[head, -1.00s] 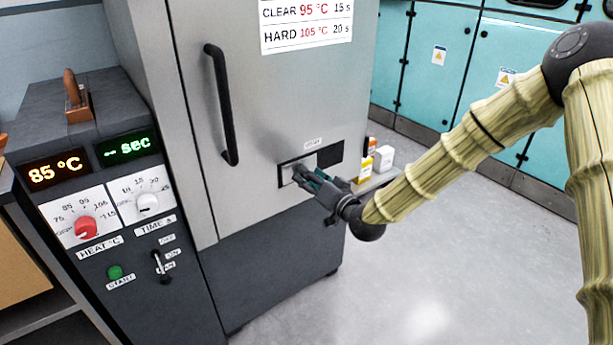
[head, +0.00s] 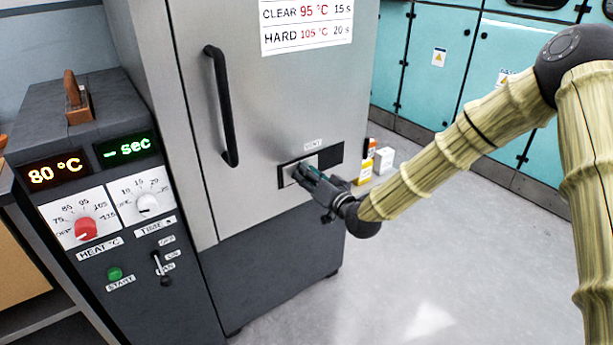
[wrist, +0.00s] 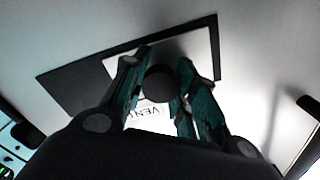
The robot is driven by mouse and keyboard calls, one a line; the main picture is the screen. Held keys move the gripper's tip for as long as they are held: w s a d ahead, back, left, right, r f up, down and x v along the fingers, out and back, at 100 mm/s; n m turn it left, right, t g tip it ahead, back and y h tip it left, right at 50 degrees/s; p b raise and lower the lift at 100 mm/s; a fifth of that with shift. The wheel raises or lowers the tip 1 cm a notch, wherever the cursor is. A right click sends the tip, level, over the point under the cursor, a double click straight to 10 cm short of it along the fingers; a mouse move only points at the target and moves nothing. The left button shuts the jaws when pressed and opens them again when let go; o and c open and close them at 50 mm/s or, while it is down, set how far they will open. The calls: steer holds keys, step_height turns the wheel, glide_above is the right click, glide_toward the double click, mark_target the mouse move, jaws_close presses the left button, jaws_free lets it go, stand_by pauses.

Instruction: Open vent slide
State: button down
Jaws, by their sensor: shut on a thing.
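The vent slide is a pale plate (wrist: 202,45) in a dark frame on the oven door, with a dark round knob (wrist: 160,84) on it. In the head view, the pale plate (head: 288,176) is at the left end of the frame. A dark area (head: 330,155) shows at the right end. My gripper (head: 303,173) reaches the plate from the front right and hides part of it. In the wrist view, my gripper's green-padded fingers (wrist: 162,62) are on either side of the knob and shut on it.
The black door handle (head: 221,105) stands out to the upper left of the vent. The control box shows 80 °C on its heat display (head: 56,172). Small yellow and white boxes (head: 383,160) stand to the right behind the gripper. Open floor lies at the right.

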steer(key=w+d, duration=0.4)
steer(key=d, duration=0.1)
steer(key=w+d, duration=0.2)
steer(key=d, duration=0.1)
steer(key=shift+d+r+p, duration=0.1)
steer(key=shift+d+p, duration=0.05)
steer(key=shift+p, duration=0.15)
steer(key=shift+d, duration=0.1)
steer(key=c, duration=1.2)
jaws_free()
steer(key=shift+w, duration=0.1)
steer(key=shift+o, duration=0.5)
steer(key=shift+s+d, duration=0.3)
steer(key=shift+s, duration=0.1)
steer(key=v, duration=1.1)
steer(key=shift+s+a, duration=0.25)
